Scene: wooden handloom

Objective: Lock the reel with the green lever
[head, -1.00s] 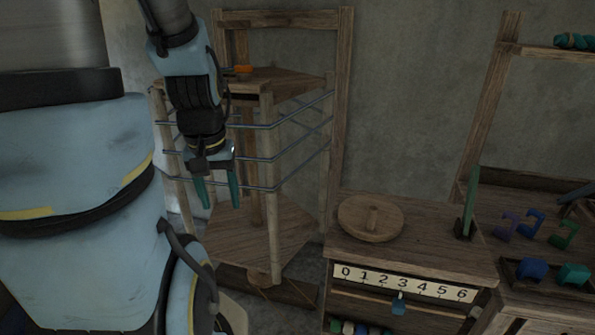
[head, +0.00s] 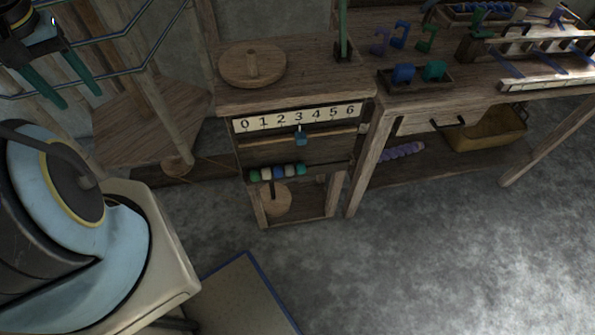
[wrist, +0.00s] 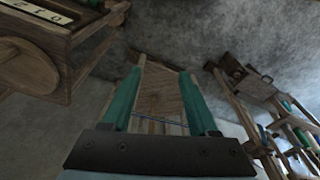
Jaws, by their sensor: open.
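The reel is a tall wooden frame strung with blue-grey strands, with a wooden base board (head: 150,120) at the left of the head view; its top is cut off. A green upright lever (head: 343,30) stands on the cabinet top, right of a round wooden disc; its upper end is out of frame. My gripper (head: 80,99) has two teal fingers, spread and empty, beside the reel's strands at the upper left. In the wrist view my gripper (wrist: 163,70) shows nothing held between its fingers, with a wooden board and a strand beyond them.
The cabinet (head: 300,95) carries the round wooden disc (head: 252,64), a 0-to-6 scale (head: 298,118) and a blue slider (head: 301,138) near 3. A bench at right holds coloured hooks and a tray with blue and green blocks (head: 418,74). Grey floor in front is mostly clear.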

